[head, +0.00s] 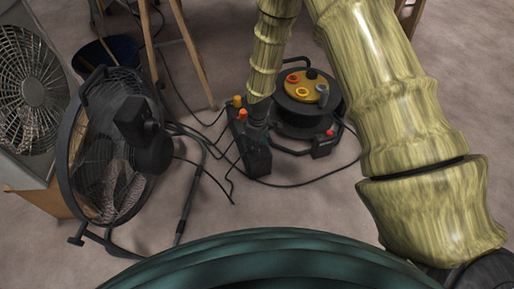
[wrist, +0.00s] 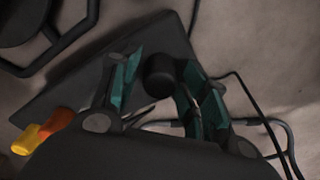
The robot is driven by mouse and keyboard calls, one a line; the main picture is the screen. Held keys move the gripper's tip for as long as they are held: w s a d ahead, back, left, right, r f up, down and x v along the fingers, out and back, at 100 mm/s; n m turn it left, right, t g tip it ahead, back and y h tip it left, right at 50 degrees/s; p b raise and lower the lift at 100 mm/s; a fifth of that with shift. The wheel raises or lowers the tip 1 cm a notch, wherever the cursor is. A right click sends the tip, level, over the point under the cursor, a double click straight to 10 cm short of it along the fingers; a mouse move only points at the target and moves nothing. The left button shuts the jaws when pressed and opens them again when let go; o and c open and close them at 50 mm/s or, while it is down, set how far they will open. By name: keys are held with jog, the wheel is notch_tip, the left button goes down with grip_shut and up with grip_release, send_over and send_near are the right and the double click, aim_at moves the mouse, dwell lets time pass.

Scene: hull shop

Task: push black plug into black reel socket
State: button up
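The black plug (wrist: 159,75) stands on a dark block (wrist: 75,85), between my gripper's teal fingers in the wrist view. My gripper (wrist: 155,85) is open around it; a narrow gap shows on its left side, and contact on the right cannot be told. In the head view my gripper (head: 257,138) is low over the block (head: 240,150), and the plug is hidden there. The cable reel (head: 300,118) stands just right of the block. Its yellow face (head: 309,84) carries orange, yellow, grey and black round sockets; the black socket (head: 312,74) is at the back.
An orange plug (wrist: 58,120) and a yellow plug (wrist: 27,140) stand at the block's end. Black cables (head: 290,185) lie around block and reel. A large floor fan (head: 115,150) stands at left. Wooden legs (head: 195,55) rise behind. The floor in front of the reel is mostly open.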

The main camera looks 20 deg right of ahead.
jog(key=c, duration=0.6)
jog(key=shift+r, duration=0.1)
jog(key=shift+r+p, duration=0.55)
jog(key=shift+r, duration=0.05)
jog(key=r, duration=0.1)
jog(key=r+p, duration=0.1)
jog(key=p, duration=0.1)
jog(key=shift+s+r, duration=0.25)
jog(key=shift+r, duration=0.15)
jog(key=s+d+p, duration=0.1)
jog(key=s+p, duration=0.1)
jog(key=s, duration=0.3)
jog(key=s+d+p, duration=0.2)
jog(key=s, duration=0.3)
jog(key=s+d+p, duration=0.1)
jog(key=s+p, duration=0.1)
jog(key=s, duration=0.2)
jog(key=shift+s+d+r, duration=0.3)
jog(key=shift+s+r, duration=0.1)
